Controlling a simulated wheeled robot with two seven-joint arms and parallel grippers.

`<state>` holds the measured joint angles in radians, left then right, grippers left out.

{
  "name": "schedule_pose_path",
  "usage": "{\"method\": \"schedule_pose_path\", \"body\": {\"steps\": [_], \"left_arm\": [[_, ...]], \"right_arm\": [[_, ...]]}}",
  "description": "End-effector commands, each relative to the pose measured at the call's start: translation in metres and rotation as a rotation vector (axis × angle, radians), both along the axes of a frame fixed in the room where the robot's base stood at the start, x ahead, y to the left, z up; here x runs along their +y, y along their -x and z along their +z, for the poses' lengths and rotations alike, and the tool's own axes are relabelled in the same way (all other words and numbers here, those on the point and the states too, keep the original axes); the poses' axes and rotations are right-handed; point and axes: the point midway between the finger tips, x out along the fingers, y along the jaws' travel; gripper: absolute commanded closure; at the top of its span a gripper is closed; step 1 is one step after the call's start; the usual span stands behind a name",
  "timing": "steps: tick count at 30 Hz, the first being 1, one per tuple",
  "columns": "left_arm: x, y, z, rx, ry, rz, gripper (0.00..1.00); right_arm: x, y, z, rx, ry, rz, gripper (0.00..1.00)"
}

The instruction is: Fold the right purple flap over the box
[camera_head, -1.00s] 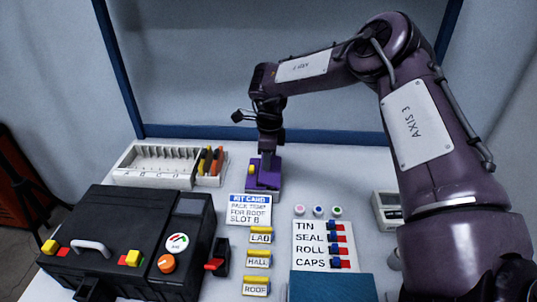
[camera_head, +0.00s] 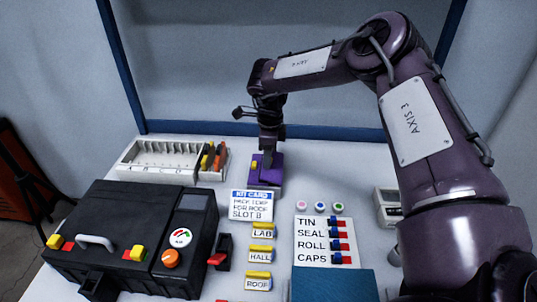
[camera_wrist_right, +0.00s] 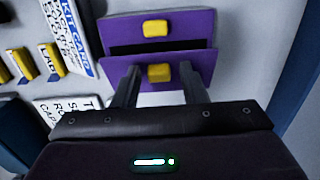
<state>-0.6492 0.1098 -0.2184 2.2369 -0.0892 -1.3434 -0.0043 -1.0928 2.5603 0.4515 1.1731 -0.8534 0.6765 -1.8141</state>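The purple box (camera_head: 266,180) stands on the table behind the kit card. In the right wrist view, its left flap (camera_wrist_right: 192,27) with a yellow tab (camera_wrist_right: 155,28) is at the top. A dark gap separates it from the right purple flap (camera_wrist_right: 203,62), which looks raised and has its own yellow tab (camera_wrist_right: 159,72). My right gripper (camera_head: 268,153) is down at the box. In the wrist view its two fingers (camera_wrist_right: 160,70) are apart, one on each side of the right flap's tab, with space beside it. My left gripper is not in view.
A white slotted rack (camera_head: 160,160) stands left of the box, and a black case (camera_head: 125,235) is at front left. The kit card (camera_head: 251,205), yellow-topped labels (camera_head: 260,256) and a white label board (camera_head: 325,240) lie in front. A small device (camera_head: 388,207) is at right.

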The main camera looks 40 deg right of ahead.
Motion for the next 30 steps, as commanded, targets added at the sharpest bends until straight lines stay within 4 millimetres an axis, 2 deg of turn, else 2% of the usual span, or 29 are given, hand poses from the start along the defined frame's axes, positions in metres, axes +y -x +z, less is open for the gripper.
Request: {"method": "schedule_pose_path", "body": {"steps": [11, 22, 30], "left_arm": [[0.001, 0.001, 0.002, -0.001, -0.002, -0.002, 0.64], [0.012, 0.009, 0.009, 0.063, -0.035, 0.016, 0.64], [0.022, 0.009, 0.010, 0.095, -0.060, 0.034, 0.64]], "right_arm": [[0.000, 0.001, 0.003, 0.003, 0.000, -0.001, 0.55], [-0.001, 0.001, 0.062, 0.000, 0.000, 0.000, 0.55], [-0.002, 0.002, 0.078, 0.002, -0.001, 0.000, 0.55]]}}
